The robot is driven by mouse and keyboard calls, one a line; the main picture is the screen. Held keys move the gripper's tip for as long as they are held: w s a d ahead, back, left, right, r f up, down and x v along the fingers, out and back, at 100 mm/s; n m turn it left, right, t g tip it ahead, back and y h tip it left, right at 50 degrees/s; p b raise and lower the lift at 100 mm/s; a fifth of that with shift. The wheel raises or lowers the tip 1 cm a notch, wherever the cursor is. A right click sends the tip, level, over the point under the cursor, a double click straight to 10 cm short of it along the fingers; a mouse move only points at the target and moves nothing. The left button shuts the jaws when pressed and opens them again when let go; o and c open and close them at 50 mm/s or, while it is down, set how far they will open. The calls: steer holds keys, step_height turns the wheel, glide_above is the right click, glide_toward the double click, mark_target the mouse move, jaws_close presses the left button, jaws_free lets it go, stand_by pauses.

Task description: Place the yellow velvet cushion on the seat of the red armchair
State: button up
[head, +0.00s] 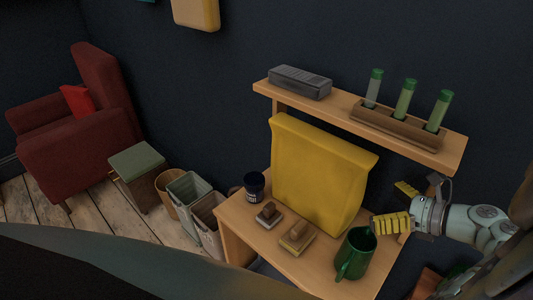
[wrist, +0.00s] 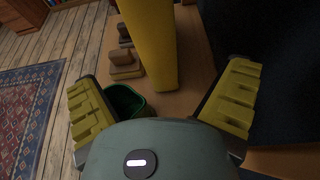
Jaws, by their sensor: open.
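The yellow cushion (head: 318,178) stands upright on the wooden desk, a broad slab with a flat top edge. In the wrist view it (wrist: 150,40) shows edge-on between my fingers, further out. My gripper (head: 386,206) is open, its yellow ribbed fingers spread just right of the cushion's right edge; nothing is held between them. It also shows in the wrist view (wrist: 165,78). The red armchair (head: 82,150) stands on the floor at the far left, with a bright red pillow (head: 77,101) on it. Its seat is partly hidden by the near armrest.
A green mug (head: 355,253) stands below my gripper. Two stampers (head: 296,237) and a dark cup (head: 254,186) stand before the cushion. A shelf (head: 340,108) above holds a tube rack (head: 399,125) and a grey box (head: 300,82). Bins (head: 187,191) and a stool (head: 137,160) line the wall.

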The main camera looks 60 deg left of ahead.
mark_target(363, 199)
steer(key=x, duration=0.7)
steer(key=shift+s+a+f+p, duration=0.15)
steer(key=shift+s+p, duration=0.15)
steer(key=shift+s, duration=0.1)
steer(key=shift+c, duration=0.3)
steer(key=shift+w, duration=0.1)
steer(key=c, duration=1.3)
steer(key=shift+r+p, duration=0.35)
steer(key=shift+p, duration=0.1)
